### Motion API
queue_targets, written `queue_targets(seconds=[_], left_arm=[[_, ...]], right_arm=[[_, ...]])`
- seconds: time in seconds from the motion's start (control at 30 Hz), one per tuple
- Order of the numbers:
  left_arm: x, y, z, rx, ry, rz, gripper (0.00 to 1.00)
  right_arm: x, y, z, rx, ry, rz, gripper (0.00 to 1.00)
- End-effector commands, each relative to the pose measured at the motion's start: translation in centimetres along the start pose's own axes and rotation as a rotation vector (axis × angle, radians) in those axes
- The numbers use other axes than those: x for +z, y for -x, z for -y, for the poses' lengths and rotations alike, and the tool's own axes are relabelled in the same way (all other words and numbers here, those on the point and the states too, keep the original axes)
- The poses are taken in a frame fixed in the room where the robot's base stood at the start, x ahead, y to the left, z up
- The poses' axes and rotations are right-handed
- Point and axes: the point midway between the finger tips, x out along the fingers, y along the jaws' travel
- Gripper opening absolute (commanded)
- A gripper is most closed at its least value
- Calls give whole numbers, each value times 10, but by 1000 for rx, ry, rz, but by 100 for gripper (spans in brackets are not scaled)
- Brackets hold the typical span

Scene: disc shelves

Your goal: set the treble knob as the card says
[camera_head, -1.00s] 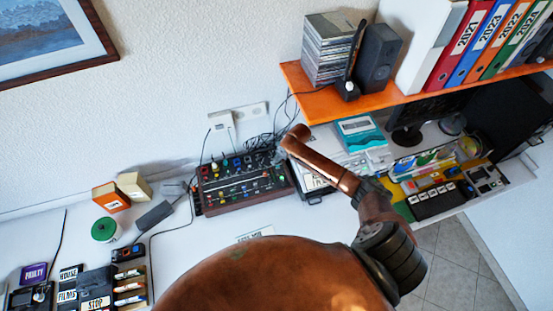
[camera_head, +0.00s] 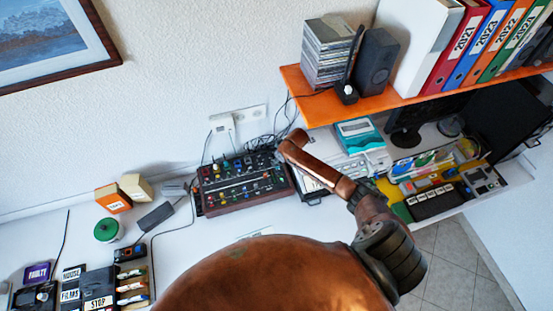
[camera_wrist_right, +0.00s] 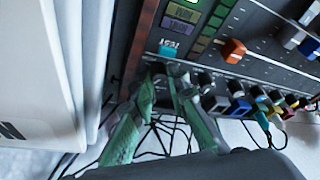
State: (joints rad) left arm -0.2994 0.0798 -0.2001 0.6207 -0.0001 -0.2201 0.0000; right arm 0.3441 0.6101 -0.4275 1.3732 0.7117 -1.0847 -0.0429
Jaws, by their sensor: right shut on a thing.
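The dark mixer (camera_head: 241,184) with rows of coloured knobs stands on the white desk by the wall. A white card (camera_head: 262,232) lies in front of it, mostly covered by my brown arm part, and its words cannot be read. In the right wrist view my right gripper (camera_wrist_right: 166,80), with green fingers, is at the mixer's edge. My left gripper is not in view.
Coloured plugs (camera_wrist_right: 258,95) and loose cables crowd beside the right gripper. A white panel (camera_wrist_right: 35,75) stands close at its left. An orange shelf (camera_head: 390,102) with folders hangs above the desk. A black box (camera_head: 98,300) with labels lies at the front left.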

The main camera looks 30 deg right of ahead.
Motion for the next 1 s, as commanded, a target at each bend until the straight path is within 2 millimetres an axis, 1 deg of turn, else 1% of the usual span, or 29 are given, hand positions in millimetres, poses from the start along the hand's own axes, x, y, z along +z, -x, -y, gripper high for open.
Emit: queue_targets(seconds=[0.03, 0.2, 0.5, 0.73, 1.0], left_arm=[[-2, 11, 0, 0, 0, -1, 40], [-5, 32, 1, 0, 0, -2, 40], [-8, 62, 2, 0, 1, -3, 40], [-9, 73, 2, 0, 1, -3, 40], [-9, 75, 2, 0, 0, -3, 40]], right_arm=[[-2, 4, 2, 9, -32, 0, 0], [-2, 5, 4, 64, -166, 0, 0], [-3, 3, 5, 174, -430, 0, 0], [-3, 1, 6, 257, -632, 0, 0], [-4, -1, 6, 350, -855, -1, 0]])
